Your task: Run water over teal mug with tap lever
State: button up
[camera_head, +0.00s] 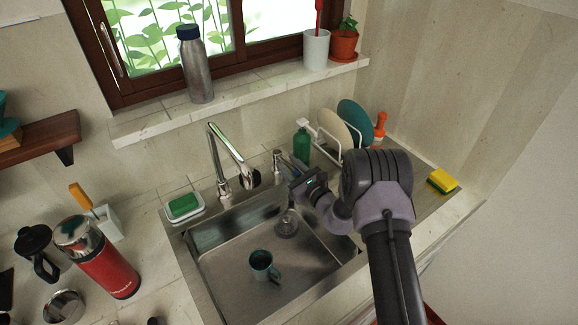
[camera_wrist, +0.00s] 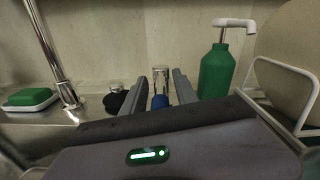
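The teal mug (camera_head: 262,262) stands upright in the steel sink (camera_head: 215,258), near its middle. The tall chrome tap (camera_head: 218,160) stands behind the sink; part of it shows at left in the wrist view (camera_wrist: 47,50). A short chrome fitting, apparently the tap lever (camera_head: 277,160), stands to the right of the tap. My gripper (camera_head: 291,172) is above the sink's back right, close to this fitting. In the wrist view, its two fingers are apart, with the chrome fitting (camera_wrist: 160,76) and a blue piece (camera_wrist: 160,102) seen between them. I cannot tell whether they touch.
A green soap bottle (camera_head: 302,146) and a rack with plates (camera_head: 335,128) stand behind my gripper. A green sponge on a dish (camera_head: 184,207) lies left of the tap. A yellow sponge (camera_head: 442,181) is at right. A red flask (camera_head: 105,268) is at left.

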grip_shut()
dwell(1.3)
